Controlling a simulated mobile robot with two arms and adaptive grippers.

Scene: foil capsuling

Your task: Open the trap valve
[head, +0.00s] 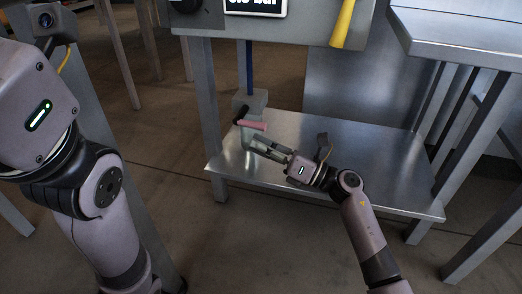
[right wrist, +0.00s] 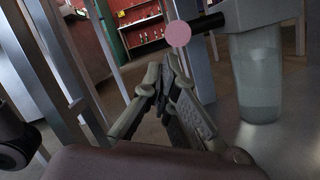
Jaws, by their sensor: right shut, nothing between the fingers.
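The trap valve shows in the head view as a pink lever (head: 252,125) with a black stem (head: 240,114) beside it, in front of a translucent trap vessel (head: 256,100) on the lower shelf. A blue pipe (head: 249,68) runs up from the vessel. My right gripper (head: 256,146) is shut and empty just below the pink lever. In the right wrist view, the lever's round pink end (right wrist: 178,33) is seen above the fingertips (right wrist: 168,72), with the black stem (right wrist: 208,22) and the clear vessel (right wrist: 258,80) to its right. I cannot tell if they touch. My left gripper is out of view.
The steel shelf (head: 385,165) is largely bare to the right of my right gripper. Table legs (head: 210,100) stand close on the left. A machine (head: 290,28) with a yellow handle (head: 343,24) overhangs the shelf. Another steel table (head: 460,35) stands at right.

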